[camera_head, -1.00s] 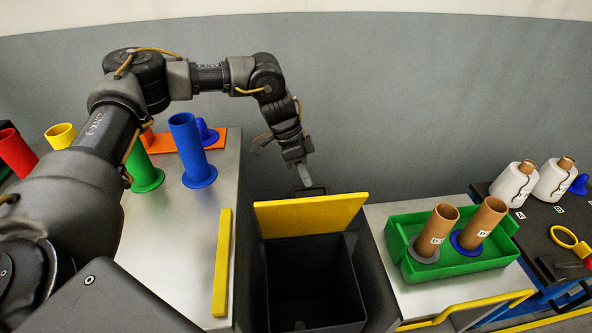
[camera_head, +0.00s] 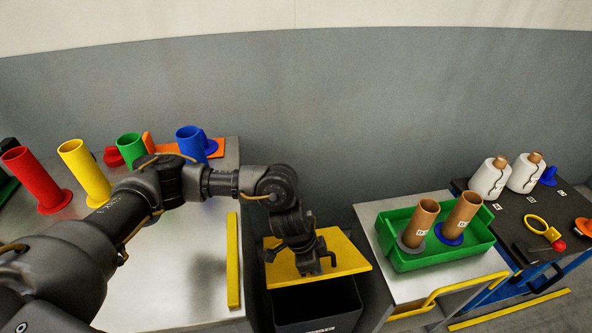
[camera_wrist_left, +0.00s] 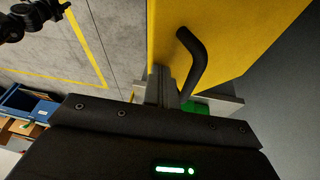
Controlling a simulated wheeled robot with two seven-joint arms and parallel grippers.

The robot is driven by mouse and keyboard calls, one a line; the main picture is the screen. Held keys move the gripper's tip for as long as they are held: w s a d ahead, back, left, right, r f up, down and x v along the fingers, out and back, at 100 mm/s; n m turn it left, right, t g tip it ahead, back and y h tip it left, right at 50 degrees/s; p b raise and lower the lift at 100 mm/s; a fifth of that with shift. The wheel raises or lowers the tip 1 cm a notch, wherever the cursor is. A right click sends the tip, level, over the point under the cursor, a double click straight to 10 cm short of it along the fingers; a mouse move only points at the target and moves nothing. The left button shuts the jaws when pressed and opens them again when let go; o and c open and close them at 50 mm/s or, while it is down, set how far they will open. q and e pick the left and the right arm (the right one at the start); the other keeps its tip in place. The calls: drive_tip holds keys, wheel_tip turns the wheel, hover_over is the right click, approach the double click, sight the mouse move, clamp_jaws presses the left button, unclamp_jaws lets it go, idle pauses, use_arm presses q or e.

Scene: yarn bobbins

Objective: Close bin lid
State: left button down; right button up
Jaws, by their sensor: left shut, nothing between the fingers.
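The yellow bin lid (camera_head: 350,252) is tilted over the back of the dark bin (camera_head: 318,302). The front part of the bin's opening shows below it. My left gripper (camera_head: 318,268) is over the lid's face in the head view, and its arm covers part of the lid. In the left wrist view the gripper (camera_wrist_left: 160,85) is shut and empty. Its fingers are beside the lid's dark bent handle (camera_wrist_left: 198,62), close to the yellow face (camera_wrist_left: 232,40). I cannot tell whether they touch. My right gripper is not clearly seen.
A metal table with a yellow edge bar (camera_head: 233,260) and coloured tubes stands left of the bin. A green tray (camera_head: 425,262) with two brown tubes is on the right table. A dark cart (camera_head: 525,222) with white bobbins is farther right.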

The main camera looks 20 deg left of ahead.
use_arm(q)
drive_tip(key=s+d+f, duration=0.2)
drive_tip(key=s+f, duration=0.2)
drive_tip(key=f, duration=0.5)
drive_tip(key=shift+s+d+f, duration=0.15)
drive_tip(key=shift+s+d, duration=0.1)
drive_tip(key=shift+s, duration=0.1)
use_arm(e)
drive_tip(key=shift+w+d, duration=0.2)
drive_tip(key=shift+d, duration=0.35)
drive_tip(key=shift+a, duration=0.1)
